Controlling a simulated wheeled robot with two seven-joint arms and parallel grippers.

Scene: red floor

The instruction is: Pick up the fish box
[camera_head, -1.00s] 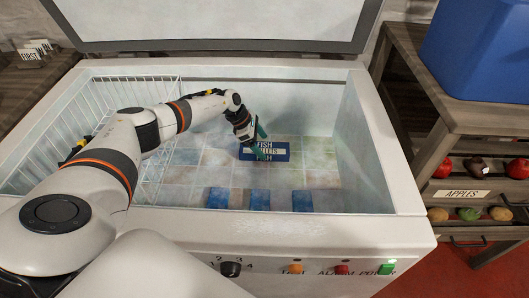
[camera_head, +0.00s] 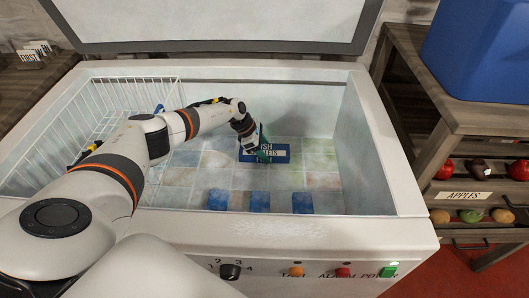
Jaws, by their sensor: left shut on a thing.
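The fish box (camera_head: 281,153) is a flat blue box with a white label reading fish fillets. It is at the back middle of the open chest freezer (camera_head: 330,232). My left gripper (camera_head: 262,152) reaches down over the freezer and is shut on the fish box, with a green finger across the label. The gripper hides part of the lettering. I cannot tell whether the box is clear of the freezer floor. My right gripper is not in view.
Several blue boxes (camera_head: 260,201) lie near the freezer's front wall. A white wire basket (camera_head: 85,125) hangs at the left. The raised lid (camera_head: 215,22) is behind. A wooden shelf (camera_head: 470,115) with apples and a blue bin (camera_head: 480,50) stands at right.

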